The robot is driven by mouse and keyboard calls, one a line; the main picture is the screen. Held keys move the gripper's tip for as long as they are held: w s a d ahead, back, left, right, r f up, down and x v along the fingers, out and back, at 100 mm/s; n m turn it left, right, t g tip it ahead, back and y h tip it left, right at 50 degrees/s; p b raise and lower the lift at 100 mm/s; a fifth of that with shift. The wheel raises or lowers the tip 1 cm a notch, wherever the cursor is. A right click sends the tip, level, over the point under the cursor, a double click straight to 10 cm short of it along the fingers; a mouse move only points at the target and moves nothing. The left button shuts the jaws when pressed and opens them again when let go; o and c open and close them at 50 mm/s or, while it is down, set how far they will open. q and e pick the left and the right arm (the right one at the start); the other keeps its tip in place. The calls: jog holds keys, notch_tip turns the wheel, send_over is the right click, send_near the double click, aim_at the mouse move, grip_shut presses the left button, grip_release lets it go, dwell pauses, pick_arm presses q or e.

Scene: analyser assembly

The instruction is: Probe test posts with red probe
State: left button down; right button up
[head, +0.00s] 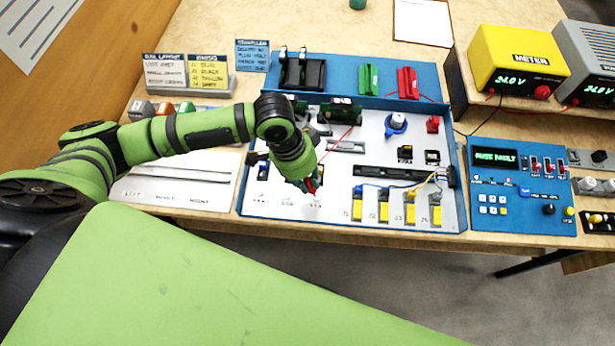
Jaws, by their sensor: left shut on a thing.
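My left arm reaches in over the white panel (338,210) of the blue-framed analyser board. My left gripper (309,187) points down near the panel's front left part and is shut on the red probe (311,186), of which only a small red part shows. A thin red wire runs up from near the gripper. The test posts cannot be made out; small printed labels show just below the gripper. The yellow meter (517,62) at the back right reads what looks like 24.0 V. My right gripper is out of view.
A blue control panel (525,190) with a lit display stands right of the board. Several yellow connectors (383,210) with wires sit at the board's front right. Green (369,79) and red (408,82) holders stand on the blue back ledge. Label cards stand at the back left.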

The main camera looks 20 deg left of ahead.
pick_arm(q)
jog(key=shift+f, duration=0.55)
dwell(0.7)
notch_tip(320, 180, up, 6)
jog(key=p, duration=0.6)
jog(key=shift+r+p, duration=0.1)
jog(key=shift+p, duration=0.3)
dwell(1.5)
